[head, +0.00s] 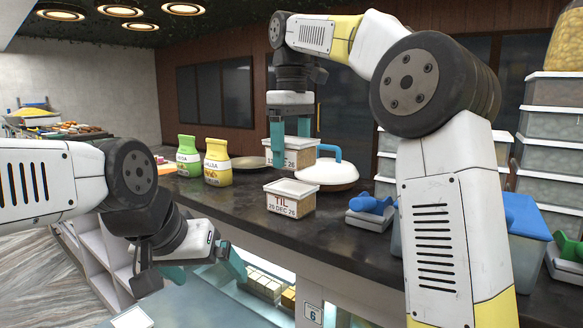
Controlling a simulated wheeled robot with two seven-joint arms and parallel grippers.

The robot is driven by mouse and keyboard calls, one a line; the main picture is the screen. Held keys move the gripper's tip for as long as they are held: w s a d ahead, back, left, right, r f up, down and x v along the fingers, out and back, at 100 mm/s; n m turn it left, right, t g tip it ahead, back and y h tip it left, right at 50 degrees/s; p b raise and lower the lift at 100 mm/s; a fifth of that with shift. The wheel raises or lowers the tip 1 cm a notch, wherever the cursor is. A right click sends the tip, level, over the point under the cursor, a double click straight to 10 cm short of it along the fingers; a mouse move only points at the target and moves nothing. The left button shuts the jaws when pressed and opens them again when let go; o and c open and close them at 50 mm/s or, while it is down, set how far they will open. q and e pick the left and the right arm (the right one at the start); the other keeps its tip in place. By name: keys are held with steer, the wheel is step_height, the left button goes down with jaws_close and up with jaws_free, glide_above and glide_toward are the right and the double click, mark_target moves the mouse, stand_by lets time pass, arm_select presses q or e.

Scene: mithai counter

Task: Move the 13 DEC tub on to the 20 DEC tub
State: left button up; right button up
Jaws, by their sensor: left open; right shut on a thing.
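My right gripper (291,136) is shut on a clear tub with a white lid (292,157). One finger covers part of its label; only a "26" at the end shows, so I cannot read its day. Whether it touches the counter is unclear. A second white-lidded tub (290,200) stands upright on the dark counter in front of it, labelled TIL with a DEC 26 date; the day looks like 25 or 20 but is hard to read. My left gripper (204,267) is open and empty, low over the glass case at the counter's front.
A green jar (188,156) and a yellow jar (217,163) stand left of the tubs. A round white lid with a blue handle (327,172) is close on the right. A blue-topped scale (371,212) and stacked clear tubs (551,124) are further right.

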mark_target(292, 141)
steer(key=shift+f, duration=1.8)
steer(key=shift+f, duration=0.1)
steer(key=shift+f, duration=0.25)
steer(key=o, duration=1.5)
steer(key=shift+f, duration=0.1)
steer(key=shift+r, duration=4.2)
